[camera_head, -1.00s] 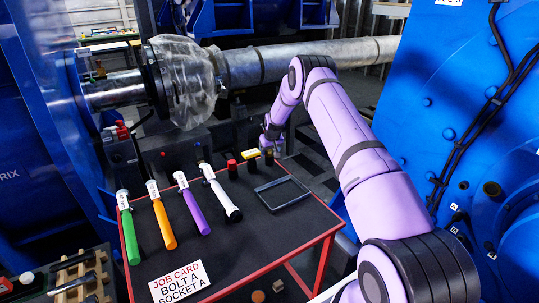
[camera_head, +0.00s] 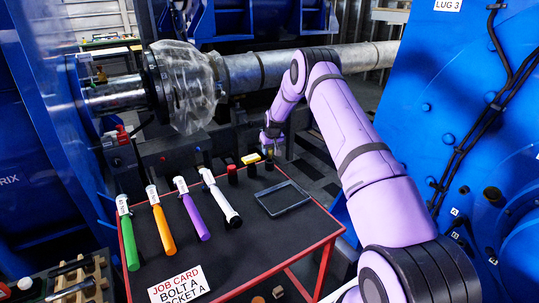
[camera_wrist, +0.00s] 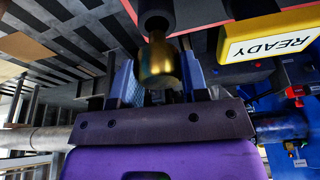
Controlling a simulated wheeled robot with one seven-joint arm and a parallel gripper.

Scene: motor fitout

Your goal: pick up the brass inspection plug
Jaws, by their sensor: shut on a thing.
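The brass inspection plug (camera_wrist: 158,62) is a short gold cylinder in the wrist view, between the two fingers of my gripper (camera_wrist: 158,82). My gripper is shut on it. A dark cylinder (camera_wrist: 155,20) lies in line with the plug at its far end; I cannot tell whether they touch. In the head view my gripper (camera_head: 268,149) is small, at the far right corner of the black tabletop (camera_head: 255,235), above a dark round piece (camera_head: 269,165). The plug is hard to make out there.
A yellow READY block (camera_wrist: 268,38) is close beside my gripper. A red-topped piece (camera_head: 232,174) and an empty dark tray (camera_head: 283,198) are near. Coloured-handled tools and a job card (camera_head: 179,285) lie to the left. A blue housing (camera_head: 450,130) stands at right.

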